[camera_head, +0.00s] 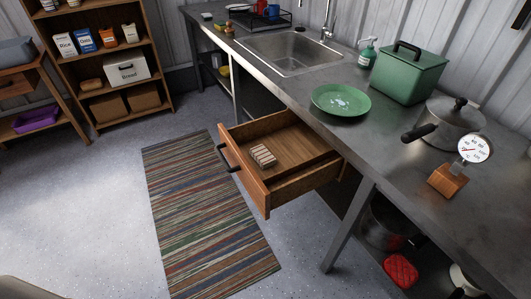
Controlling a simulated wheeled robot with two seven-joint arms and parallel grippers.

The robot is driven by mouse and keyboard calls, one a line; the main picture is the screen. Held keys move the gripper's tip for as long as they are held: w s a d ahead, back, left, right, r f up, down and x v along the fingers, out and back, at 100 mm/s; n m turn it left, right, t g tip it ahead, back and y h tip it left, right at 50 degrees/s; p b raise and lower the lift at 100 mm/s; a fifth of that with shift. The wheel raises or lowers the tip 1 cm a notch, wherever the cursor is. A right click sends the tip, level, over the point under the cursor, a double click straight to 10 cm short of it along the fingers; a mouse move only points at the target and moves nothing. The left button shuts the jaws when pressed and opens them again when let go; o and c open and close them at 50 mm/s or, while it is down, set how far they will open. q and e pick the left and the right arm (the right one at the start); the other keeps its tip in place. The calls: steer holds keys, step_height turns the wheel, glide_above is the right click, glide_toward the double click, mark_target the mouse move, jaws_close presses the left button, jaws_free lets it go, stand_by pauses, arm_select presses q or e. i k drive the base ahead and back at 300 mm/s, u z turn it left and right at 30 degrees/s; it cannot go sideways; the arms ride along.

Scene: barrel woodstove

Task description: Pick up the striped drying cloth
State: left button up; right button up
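A small folded cloth with light and dark stripes (263,156) lies in the open wooden drawer (285,149), near its front left part. I take it for the striped drying cloth. The drawer is pulled out from under the metal counter, with a dark handle on its front. Nothing covers the cloth from above. Neither my left nor my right gripper is in view.
The metal counter (408,193) carries a sink (290,52), a green plate (341,100), a green box (408,75), a pot (452,122) and a dial thermometer (474,148). A striped rug (205,215) lies on the floor left of the drawer. Shelves (165,75) stand at the back left.

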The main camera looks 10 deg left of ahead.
mark_target(261, 155)
steer(key=k, duration=1.35)
steer(key=z, duration=0.5)
steer(key=i, duration=0.75)
